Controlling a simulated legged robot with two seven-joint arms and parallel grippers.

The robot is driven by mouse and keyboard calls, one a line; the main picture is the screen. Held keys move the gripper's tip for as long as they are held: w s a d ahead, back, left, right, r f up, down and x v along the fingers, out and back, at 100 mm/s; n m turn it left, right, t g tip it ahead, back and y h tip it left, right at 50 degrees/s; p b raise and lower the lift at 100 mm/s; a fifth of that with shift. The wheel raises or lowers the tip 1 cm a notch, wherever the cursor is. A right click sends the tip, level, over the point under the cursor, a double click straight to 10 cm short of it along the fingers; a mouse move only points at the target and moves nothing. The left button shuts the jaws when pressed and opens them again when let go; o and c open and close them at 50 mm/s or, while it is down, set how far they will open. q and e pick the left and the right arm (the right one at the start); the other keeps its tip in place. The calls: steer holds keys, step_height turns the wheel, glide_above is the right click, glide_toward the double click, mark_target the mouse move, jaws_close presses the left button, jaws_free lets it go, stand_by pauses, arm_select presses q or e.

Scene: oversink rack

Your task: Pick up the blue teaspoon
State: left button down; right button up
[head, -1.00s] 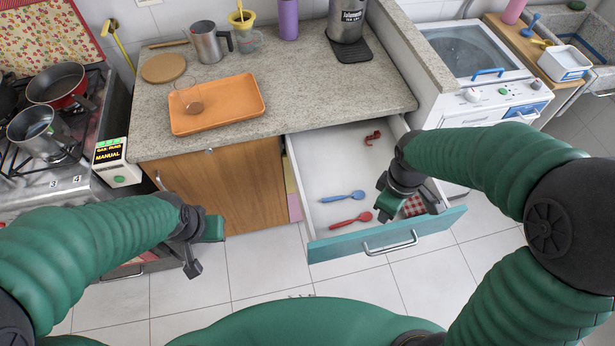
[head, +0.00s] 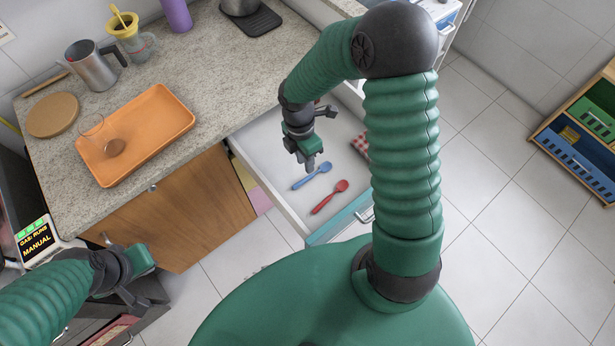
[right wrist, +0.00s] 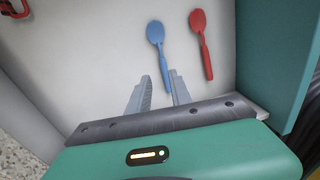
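The blue teaspoon (head: 313,175) lies flat on the white floor of the open drawer (head: 268,170). My right gripper (head: 310,162) is over the drawer, just beside the teaspoon in the head view. In the right wrist view, my right gripper's two fingers (right wrist: 160,78) are apart and point toward the blue teaspoon (right wrist: 157,33). Its handle end reaches close to the fingertips, nearer the right one. The spoon is not held, and the exact height above it is hard to tell. My left gripper (head: 137,296) is at lower left, away from the drawer; its opening is unclear.
A red spoon (head: 330,197) lies close to the right of the blue one. An orange tray (head: 165,118) sits on the counter.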

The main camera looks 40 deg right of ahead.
mark_target(308, 176)
steer(key=shift+s+a+f, duration=0.1)
steer(key=shift+a+f, duration=0.05)
steer(key=shift+f, duration=0.3)
steer(key=f, duration=0.2)
steer(key=s+f+b, duration=0.1)
steer(key=shift+s+f, duration=0.2)
steer(key=shift+f, duration=0.2)
steer(key=shift+w+d+f, duration=0.1)
steer(key=shift+d+f, duration=0.1)
steer(key=shift+f, duration=0.15)
jaws_close()
